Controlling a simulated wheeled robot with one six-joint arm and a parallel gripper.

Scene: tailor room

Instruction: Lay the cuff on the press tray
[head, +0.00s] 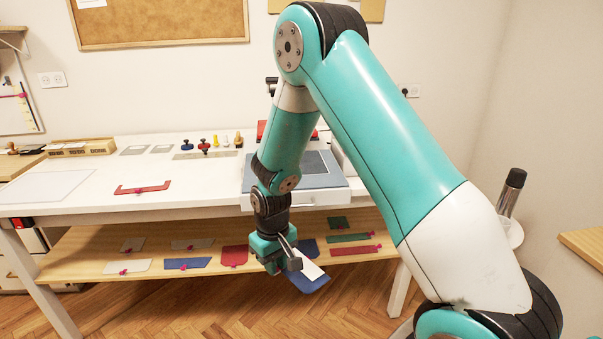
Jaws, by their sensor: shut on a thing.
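My gripper (289,260) hangs in front of the lower shelf and is shut on a flat blue piece (313,286) with a white part (310,271) on it. The piece slopes down to the right over the floor. I take it for the cuff, though its full shape is partly hidden by my gripper. A grey-blue flat pad in a white-edged tray (327,184) lies on the white table, above and behind my gripper, and looks like the press tray. My arm hides part of it.
The wooden shelf (85,262) under the white table (200,195) holds several coloured cloth pieces, including a red one (234,256). A red strip (142,188) lies on the tabletop. The table's front edge lies between shelf and top.

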